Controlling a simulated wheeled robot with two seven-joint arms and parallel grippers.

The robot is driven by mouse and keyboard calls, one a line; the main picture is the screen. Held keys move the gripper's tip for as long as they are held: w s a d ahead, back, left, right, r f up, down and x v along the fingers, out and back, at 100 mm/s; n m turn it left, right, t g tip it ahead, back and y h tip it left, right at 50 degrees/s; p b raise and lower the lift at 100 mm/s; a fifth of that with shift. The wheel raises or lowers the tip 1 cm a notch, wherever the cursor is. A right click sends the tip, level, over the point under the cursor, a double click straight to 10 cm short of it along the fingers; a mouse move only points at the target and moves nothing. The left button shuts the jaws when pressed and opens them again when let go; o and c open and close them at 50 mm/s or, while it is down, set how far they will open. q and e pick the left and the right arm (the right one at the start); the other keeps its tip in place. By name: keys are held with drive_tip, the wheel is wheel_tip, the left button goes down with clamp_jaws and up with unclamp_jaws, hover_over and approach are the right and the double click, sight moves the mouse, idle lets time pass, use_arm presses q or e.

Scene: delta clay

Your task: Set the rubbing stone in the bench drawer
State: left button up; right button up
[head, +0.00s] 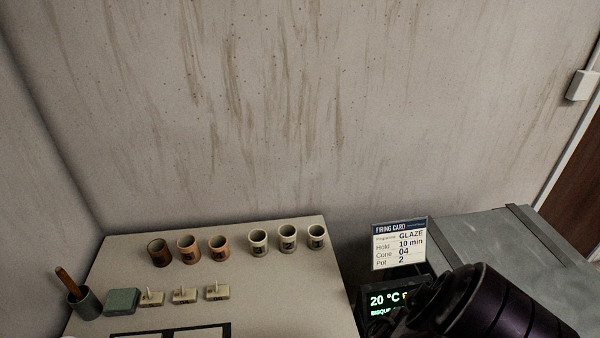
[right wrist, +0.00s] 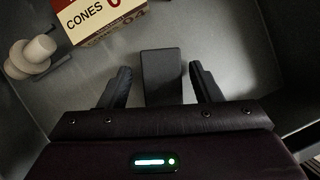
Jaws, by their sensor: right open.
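A dark grey rectangular block (right wrist: 160,68), which looks like the rubbing stone, lies in a grey-walled drawer (right wrist: 215,30) in the right wrist view. My right gripper (right wrist: 160,80) is open, with one finger on each side of the block and a narrow gap showing at each side. The near end of the block is hidden by the gripper body. In the head view only my dark right arm shows at the lower right; its fingers and the drawer are hidden. My left gripper is not in view.
A "CONES" box (right wrist: 95,20) and a pale knobbed object (right wrist: 32,55) lie in the drawer, left of the block. A bench top (head: 300,305) holds several cups, a green block (head: 122,301) and small cone stands. A firing card (head: 400,244) stands above a lit display (head: 388,301).

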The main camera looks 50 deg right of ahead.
drive_tip(key=p+v, duration=1.1)
drive_tip(key=v, duration=0.1)
drive_tip(key=shift+r, duration=0.2)
